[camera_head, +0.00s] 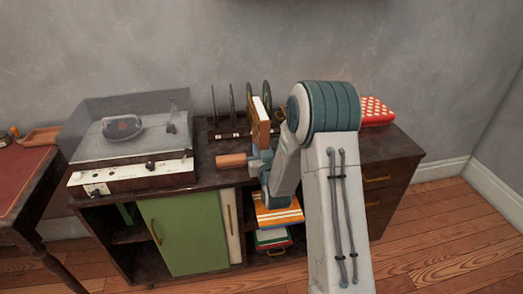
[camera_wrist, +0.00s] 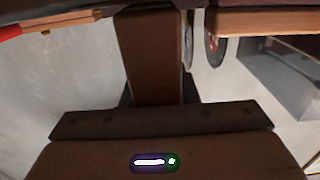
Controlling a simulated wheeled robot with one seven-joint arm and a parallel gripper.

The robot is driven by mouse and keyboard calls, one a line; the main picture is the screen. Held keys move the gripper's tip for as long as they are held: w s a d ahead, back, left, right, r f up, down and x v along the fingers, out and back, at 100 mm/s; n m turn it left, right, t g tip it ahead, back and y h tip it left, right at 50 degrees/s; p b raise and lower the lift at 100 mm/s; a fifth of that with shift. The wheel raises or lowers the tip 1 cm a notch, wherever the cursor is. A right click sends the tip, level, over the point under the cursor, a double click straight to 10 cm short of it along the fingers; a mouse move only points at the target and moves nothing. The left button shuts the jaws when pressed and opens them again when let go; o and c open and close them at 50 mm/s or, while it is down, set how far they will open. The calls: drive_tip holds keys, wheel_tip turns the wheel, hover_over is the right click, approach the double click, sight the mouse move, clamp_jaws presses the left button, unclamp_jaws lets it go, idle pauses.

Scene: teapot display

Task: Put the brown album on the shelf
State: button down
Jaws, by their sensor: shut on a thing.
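The brown album (camera_head: 260,126) stands upright above the cabinet top, its pale page edge showing. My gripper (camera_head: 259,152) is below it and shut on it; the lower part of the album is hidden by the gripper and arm. In the wrist view a brown upright strip, likely the album (camera_wrist: 155,55), rises between the jaws of my gripper (camera_wrist: 157,99). The cabinet's open shelf (camera_head: 130,233) shows at the left; another open bay at the middle holds an orange-and-white striped thing (camera_head: 279,214) with books under it. My arm partly hides that bay.
A record player (camera_head: 130,165) stands on the cabinet's left. A rack with upright discs (camera_head: 232,108) is behind the album. A wooden block (camera_head: 231,160) is left of my gripper. A red dotted box (camera_head: 376,111) is at the right. A green door (camera_head: 185,232) covers part of the front.

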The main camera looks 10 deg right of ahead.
drive_tip(key=shift+f, duration=0.15)
drive_tip(key=c, duration=1.1)
unclamp_jaws()
